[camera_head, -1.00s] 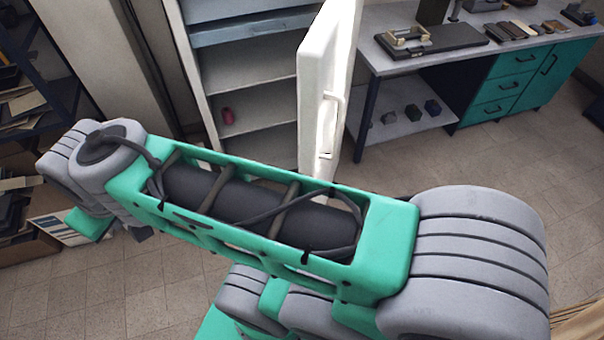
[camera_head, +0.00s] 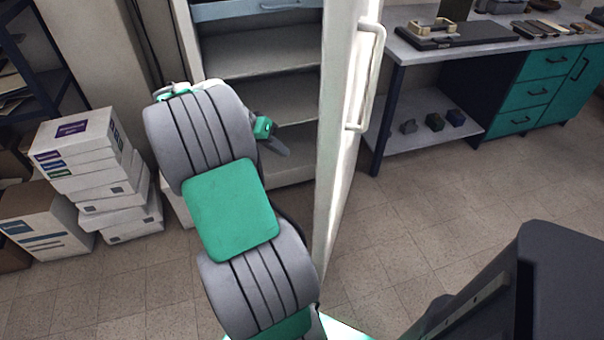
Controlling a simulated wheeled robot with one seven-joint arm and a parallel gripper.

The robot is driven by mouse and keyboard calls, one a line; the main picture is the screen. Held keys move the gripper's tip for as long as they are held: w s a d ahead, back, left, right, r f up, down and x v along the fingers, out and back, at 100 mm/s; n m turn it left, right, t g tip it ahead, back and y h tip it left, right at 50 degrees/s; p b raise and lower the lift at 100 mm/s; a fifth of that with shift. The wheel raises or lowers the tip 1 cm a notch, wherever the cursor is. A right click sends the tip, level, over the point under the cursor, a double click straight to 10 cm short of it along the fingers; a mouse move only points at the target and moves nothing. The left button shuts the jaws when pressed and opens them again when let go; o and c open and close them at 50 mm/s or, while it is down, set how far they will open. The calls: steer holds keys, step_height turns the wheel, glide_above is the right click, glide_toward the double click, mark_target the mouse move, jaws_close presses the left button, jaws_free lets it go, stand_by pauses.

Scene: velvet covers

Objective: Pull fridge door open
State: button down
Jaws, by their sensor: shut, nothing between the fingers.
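The white fridge door (camera_head: 345,110) stands swung well out from the cabinet, seen nearly edge-on. Its long white handle (camera_head: 365,75) is on the door's right face. The fridge (camera_head: 262,62) is open to the left of the door, with several grey shelves and a blue-grey drawer front at the top. My gripper (camera_head: 275,141) shows only in part past my arm, in front of the fridge opening and left of the door. It is shut and empty, apart from the handle. My arm hides the rest of it and the lower left of the fridge.
White boxes (camera_head: 85,165) are stacked on the floor at left, beside a dark shelf rack (camera_head: 35,50). A workbench (camera_head: 420,45) with teal drawers stands right of the door. The tiled floor (camera_head: 460,195) between is clear.

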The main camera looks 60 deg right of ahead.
steer(key=s+d+f+b, duration=0.1)
steer(key=s+d+f, duration=0.3)
steer(key=s+f, duration=0.3)
steer(key=shift+s+d, duration=0.4)
steer(key=shift+f, duration=0.1)
